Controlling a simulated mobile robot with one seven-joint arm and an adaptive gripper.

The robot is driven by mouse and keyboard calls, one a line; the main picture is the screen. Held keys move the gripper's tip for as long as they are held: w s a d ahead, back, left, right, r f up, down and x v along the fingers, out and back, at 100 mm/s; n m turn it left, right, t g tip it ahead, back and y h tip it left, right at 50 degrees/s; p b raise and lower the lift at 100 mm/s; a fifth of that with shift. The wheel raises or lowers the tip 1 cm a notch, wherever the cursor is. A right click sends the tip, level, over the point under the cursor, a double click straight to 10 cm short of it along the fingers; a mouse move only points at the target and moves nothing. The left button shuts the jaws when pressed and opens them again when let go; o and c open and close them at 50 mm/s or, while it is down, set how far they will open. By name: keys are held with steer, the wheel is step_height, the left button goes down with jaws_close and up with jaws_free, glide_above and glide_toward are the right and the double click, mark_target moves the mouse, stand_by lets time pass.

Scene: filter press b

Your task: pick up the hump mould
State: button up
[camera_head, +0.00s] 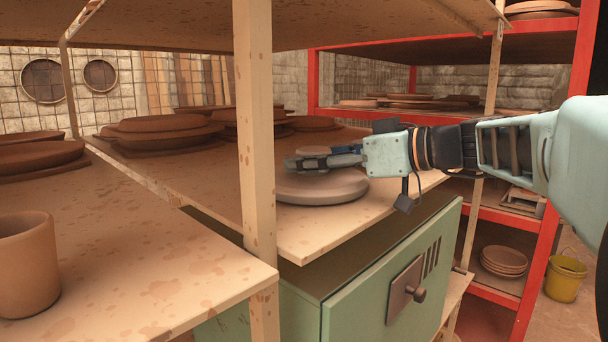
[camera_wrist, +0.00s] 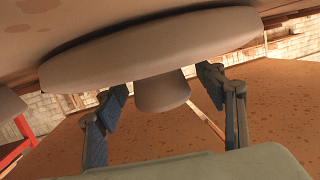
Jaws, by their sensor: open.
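The hump mould (camera_head: 322,190) is a grey-brown round disc with a short knob on top, lying on the wooden shelf near its front edge. It also shows in the wrist view (camera_wrist: 180,47), appearing upside down with its knob hanging towards the palm. My gripper (camera_head: 308,162) reaches in from the right, low over the disc at the knob. In the wrist view my gripper (camera_wrist: 163,86) is open, with one finger on each side of the knob and visible gaps between. In the head view the fingers hide part of the knob.
A wooden post (camera_head: 256,130) stands just left of the mould. Stacked clay plates (camera_head: 160,130) lie further back on the shelf. A green cabinet (camera_head: 385,285) is below, a red rack (camera_head: 540,230) to the right. A brown pot (camera_head: 27,263) stands at front left.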

jaws_close()
steer(key=shift+r, duration=0.15)
stand_by(0.4)
steer(key=shift+r, duration=0.1)
